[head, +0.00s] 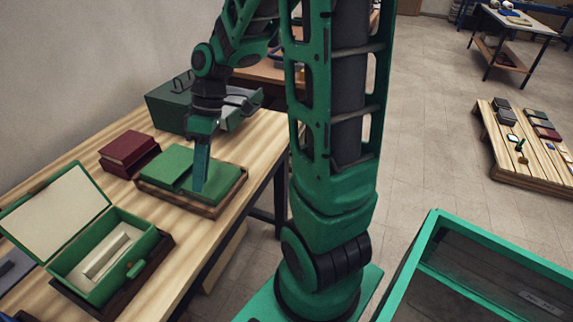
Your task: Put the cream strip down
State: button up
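A cream strip-like piece (106,254) lies in the open green box (132,272) at the lower left. I cannot tell whether it is loose or part of the box's lining. My gripper (200,184) points down over the green covers (222,184) in a brown tray (178,200), well to the right of and behind the box. The fingers show as one narrow teal shape seen from the side. I cannot tell whether they are apart, or touch the covers. No cream strip shows at the fingertips.
A dark red box (129,152) stands left of the tray. A dark green case (172,101) stands behind it. The wooden table (262,130) has bare room around the tray. A low pallet (500,150) with small items lies on the floor at right.

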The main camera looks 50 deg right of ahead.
jog(key=s+d+r+m+h, duration=0.2)
jog(key=s+d+m, duration=0.4)
jog(key=s+m, duration=0.1)
jog(key=s+d+r+m+t+h, duration=0.1)
jog(key=s+d+m+h, duration=0.1)
jog(key=s+d+m, duration=0.4)
jog(key=s+m, duration=0.1)
jog(key=s, duration=0.3)
jog(key=shift+d+r+m+h, duration=0.2)
jog(key=shift+r+m+h, duration=0.1)
jog(key=shift+r, duration=0.05)
jog(key=shift+w+f, duration=0.25)
jog(key=shift+w, duration=0.35)
jog(key=shift+c, duration=0.2)
